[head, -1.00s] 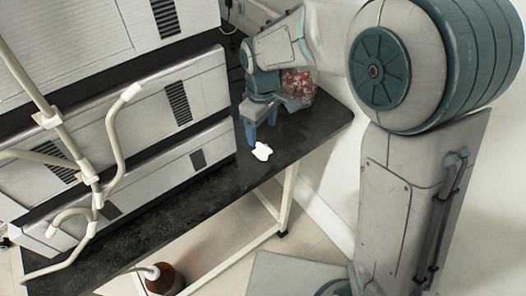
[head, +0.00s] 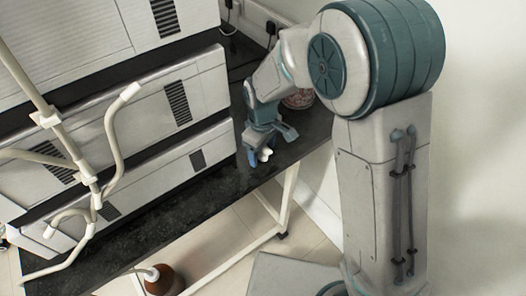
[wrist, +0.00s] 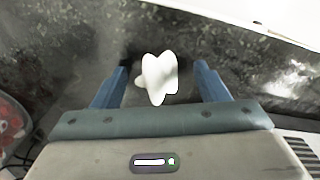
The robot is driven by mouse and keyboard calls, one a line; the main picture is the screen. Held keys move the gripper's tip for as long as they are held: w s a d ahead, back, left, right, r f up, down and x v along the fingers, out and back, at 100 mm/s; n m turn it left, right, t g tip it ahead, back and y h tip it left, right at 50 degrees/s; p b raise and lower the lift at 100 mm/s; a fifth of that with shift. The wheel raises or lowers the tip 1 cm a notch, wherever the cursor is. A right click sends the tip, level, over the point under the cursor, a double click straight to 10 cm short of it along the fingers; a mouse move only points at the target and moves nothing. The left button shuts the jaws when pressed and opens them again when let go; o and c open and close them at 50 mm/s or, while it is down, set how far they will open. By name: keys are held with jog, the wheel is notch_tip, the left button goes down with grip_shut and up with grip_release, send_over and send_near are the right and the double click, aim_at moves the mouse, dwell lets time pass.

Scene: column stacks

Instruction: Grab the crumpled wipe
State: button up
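The crumpled wipe (wrist: 159,77) is small, white and lumpy. In the wrist view it lies between the two blue fingers of my gripper (wrist: 160,84), with a gap on both sides. In the head view the wipe (head: 265,154) shows on the dark bench top near its front edge, partly hidden by my gripper (head: 258,157). The gripper is open and low over the bench, with its fingers around the wipe but not closed on it.
The black bench top (head: 190,195) is clear to the left of the gripper. A stack of grey instrument units (head: 150,110) stands behind. A jar with red contents (head: 299,99) is behind my arm. A brown bottle (head: 165,280) stands below the bench. Pale tubing rises at left.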

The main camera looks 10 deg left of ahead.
jog(key=c, duration=0.9)
jog(key=shift+r, duration=0.15)
